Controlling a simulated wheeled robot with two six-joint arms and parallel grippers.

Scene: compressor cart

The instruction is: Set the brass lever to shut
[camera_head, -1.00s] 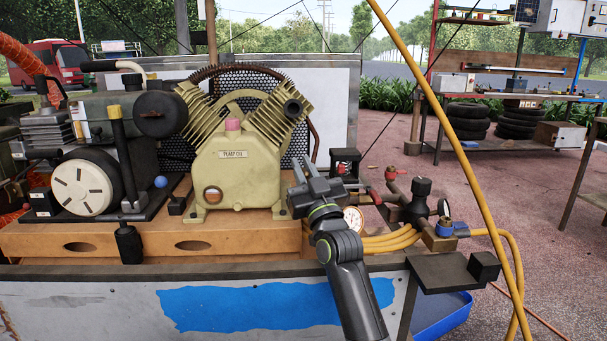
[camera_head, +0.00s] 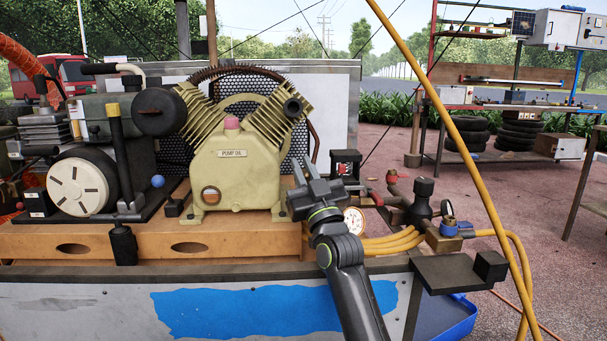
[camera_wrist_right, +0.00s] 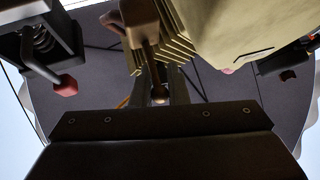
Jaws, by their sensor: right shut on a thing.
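My right gripper (camera_head: 304,168) is in front of the right side of the cream pump (camera_head: 235,165) in the head view. In the right wrist view its fingers (camera_wrist_right: 160,88) are closed around a brownish, brass-coloured bar (camera_wrist_right: 143,28). This bar looks like the brass lever; in the head view it is hidden behind the gripper. Which end of its travel the lever is at cannot be told. My left gripper is not in view.
Right of the gripper are a pressure gauge (camera_head: 354,221), a black box with a red part (camera_head: 346,162), red-handled pipework (camera_head: 392,178) and a blue-topped brass fitting (camera_head: 447,230). Yellow hoses (camera_head: 395,242) run beneath. A black bracket (camera_head: 455,272) juts from the cart's right corner.

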